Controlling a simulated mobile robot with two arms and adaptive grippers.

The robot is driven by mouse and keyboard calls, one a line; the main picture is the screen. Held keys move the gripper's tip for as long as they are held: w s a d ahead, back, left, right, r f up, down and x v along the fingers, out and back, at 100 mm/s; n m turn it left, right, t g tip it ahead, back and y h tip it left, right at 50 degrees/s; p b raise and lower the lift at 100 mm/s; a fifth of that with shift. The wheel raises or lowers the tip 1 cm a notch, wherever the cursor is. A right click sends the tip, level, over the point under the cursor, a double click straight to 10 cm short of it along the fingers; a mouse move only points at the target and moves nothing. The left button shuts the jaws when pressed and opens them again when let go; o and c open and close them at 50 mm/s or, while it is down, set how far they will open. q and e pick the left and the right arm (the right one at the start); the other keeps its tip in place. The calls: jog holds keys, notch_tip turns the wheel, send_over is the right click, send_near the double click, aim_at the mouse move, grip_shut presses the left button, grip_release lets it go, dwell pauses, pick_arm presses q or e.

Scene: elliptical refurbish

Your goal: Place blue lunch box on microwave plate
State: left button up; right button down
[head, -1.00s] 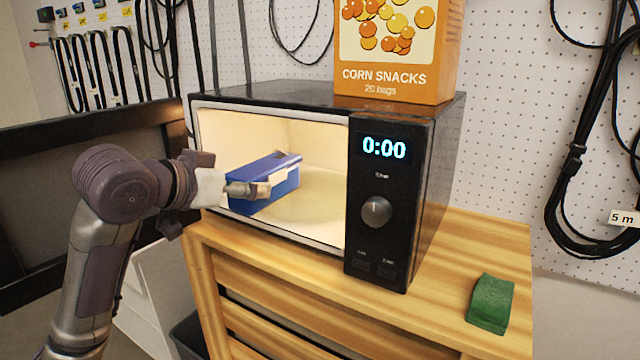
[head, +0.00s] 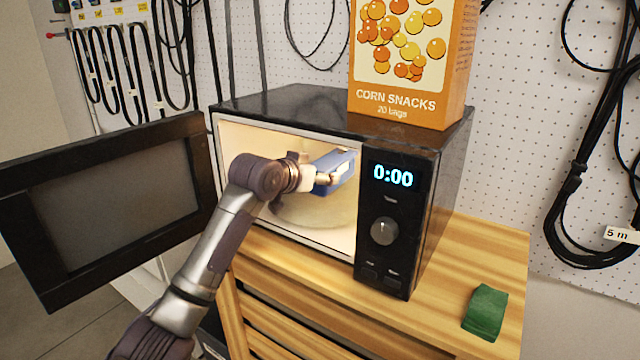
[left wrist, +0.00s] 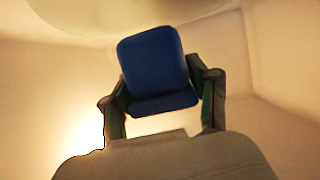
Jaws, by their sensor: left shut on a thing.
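The blue lunch box (head: 346,170) is inside the lit microwave (head: 290,103), near the right side of the opening. My left gripper (head: 328,181) reaches in through the opening and is shut on the lunch box. In the left wrist view the blue lunch box (left wrist: 155,65) sits between the two fingers of my left gripper (left wrist: 163,92), slightly tilted. The pale microwave plate (head: 305,216) lies on the cavity floor below the box. I cannot tell whether the box touches the plate. My right gripper is not in view.
The microwave door (head: 120,200) stands open at the left. An orange corn snacks box (head: 400,107) stands on top of the microwave. A green object (head: 485,312) lies on the wooden cabinet (head: 435,310) at the right. Cables hang on the pegboard wall.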

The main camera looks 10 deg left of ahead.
aim_at(320, 192)
pick_arm(q)
jog(key=shift+a, duration=0.1)
jog(key=shift+s+f+p, duration=0.1)
jog(key=shift+f+p, duration=0.2)
jog(key=shift+f, duration=0.15)
notch_tip(320, 192, down, 2)
jog(key=shift+f+p, duration=0.15)
jog(key=shift+p, duration=0.6)
jog(key=shift+f+p, duration=0.2)
jog(key=shift+p, duration=0.15)
jog(key=shift+w+f, duration=0.15)
jog(key=shift+w, duration=0.05)
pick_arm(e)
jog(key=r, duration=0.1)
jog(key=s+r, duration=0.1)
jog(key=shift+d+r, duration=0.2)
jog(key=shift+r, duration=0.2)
pick_arm(q)
jog(key=shift+f, duration=0.1)
jog(key=o, duration=1.3)
jog(key=shift+f, duration=0.15)
jog(key=shift+c, duration=0.2)
jog(key=o, duration=0.3)
jog(key=shift+s, duration=0.1)
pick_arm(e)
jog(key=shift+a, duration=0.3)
